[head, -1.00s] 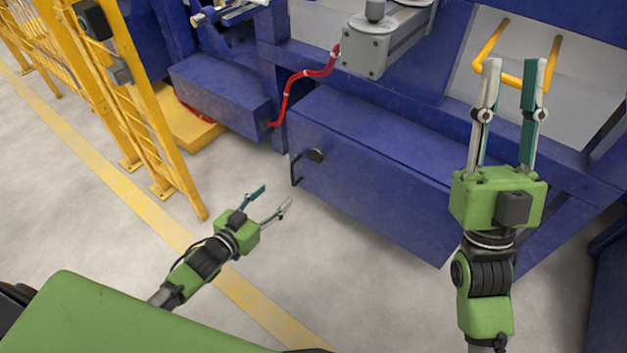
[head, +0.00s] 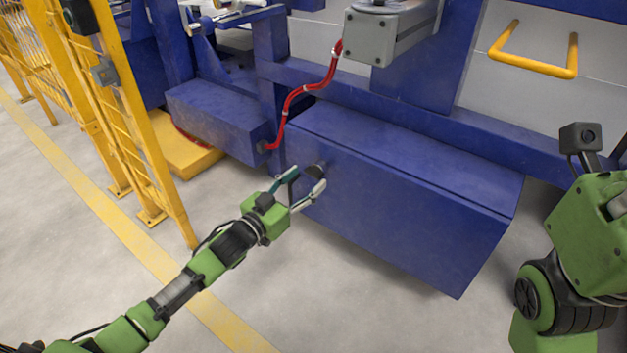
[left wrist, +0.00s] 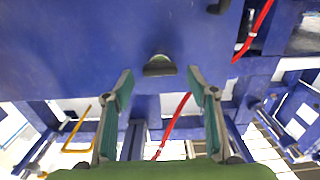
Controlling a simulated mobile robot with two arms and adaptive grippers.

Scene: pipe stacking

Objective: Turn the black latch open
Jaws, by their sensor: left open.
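The black latch (head: 316,170) is a dark round knob on the front face of the blue box (head: 410,215), near its left end. My left gripper (head: 304,180) is open, with its two fingers reaching toward the latch and overlapping its area in the head view. A thin black bar at the box's left edge is partly hidden by the fingers. In the left wrist view the latch (left wrist: 159,67) lies ahead, between and beyond the open fingertips (left wrist: 160,78). I cannot tell whether a finger touches it. My right arm is at the right edge; its fingers are out of view.
A red cable (head: 305,90) runs down to a smaller blue box (head: 218,118) on the left. A yellow fence (head: 125,110) stands further left. A yellow handle (head: 535,63) and a grey motor box (head: 385,35) are above. The floor in front is clear.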

